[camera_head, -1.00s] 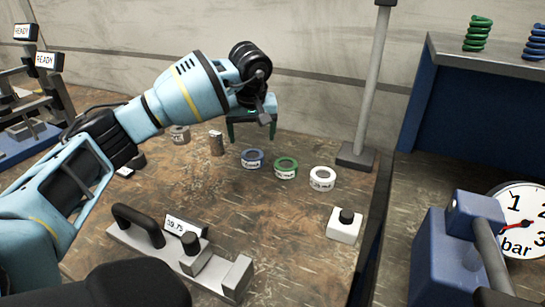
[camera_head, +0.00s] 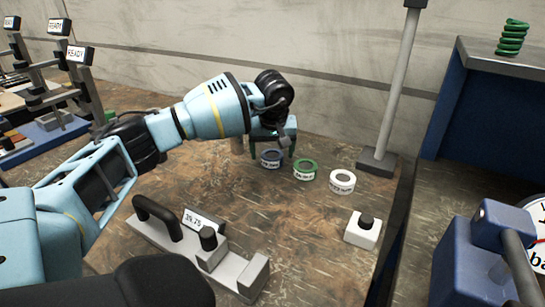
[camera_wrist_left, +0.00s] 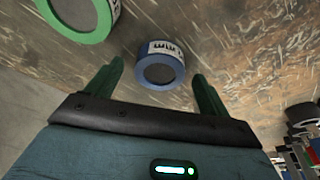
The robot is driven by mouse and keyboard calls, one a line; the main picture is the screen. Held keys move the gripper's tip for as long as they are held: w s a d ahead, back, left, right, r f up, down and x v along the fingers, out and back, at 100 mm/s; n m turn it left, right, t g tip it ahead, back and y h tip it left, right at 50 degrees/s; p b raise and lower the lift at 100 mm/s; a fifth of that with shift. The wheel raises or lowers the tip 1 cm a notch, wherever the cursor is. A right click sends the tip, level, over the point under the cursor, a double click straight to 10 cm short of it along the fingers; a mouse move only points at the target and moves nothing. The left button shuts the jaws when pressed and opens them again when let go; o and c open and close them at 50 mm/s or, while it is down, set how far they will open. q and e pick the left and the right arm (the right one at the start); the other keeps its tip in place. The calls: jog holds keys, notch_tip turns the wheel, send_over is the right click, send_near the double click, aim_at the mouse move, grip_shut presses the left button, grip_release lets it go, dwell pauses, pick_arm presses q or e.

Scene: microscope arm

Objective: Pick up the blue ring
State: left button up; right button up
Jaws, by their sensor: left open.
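The blue ring (camera_head: 271,158) is a short roll with a white label, lying flat on the brown table. My left gripper (camera_head: 271,152) is above and around its place in the head view, its green fingers pointing down. In the left wrist view the blue ring (camera_wrist_left: 161,66) lies beyond and between the two spread fingertips (camera_wrist_left: 157,72), with no visible contact. The gripper is open and empty. My right gripper is not in view.
A green ring (camera_head: 305,169) and a white ring (camera_head: 342,182) sit in a row to the right of the blue one. A white button box (camera_head: 363,230), a caliper-like device with a display (camera_head: 200,245) and a pole base (camera_head: 377,162) stand nearby.

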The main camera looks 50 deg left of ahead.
pick_arm(q)
jog(key=shift+w+a+f, duration=0.1)
jog(key=shift+f, duration=0.5)
jog(key=c, duration=1.3)
jog(key=shift+r, duration=0.1)
jog(key=shift+r, duration=0.15)
jog(key=shift+r, duration=0.65)
notch_tip(320, 180, up, 2)
jog(key=shift+r, duration=0.1)
jog(key=s+d, duration=0.1)
jog(key=s, duration=0.4)
jog(key=s+d, duration=0.2)
jog(key=s, duration=0.3)
jog(key=s+d+r, duration=0.1)
jog(key=s, duration=0.4)
jog(key=shift+s+d, duration=0.1)
jog(key=shift+d, duration=0.3)
jog(key=shift+r, duration=0.1)
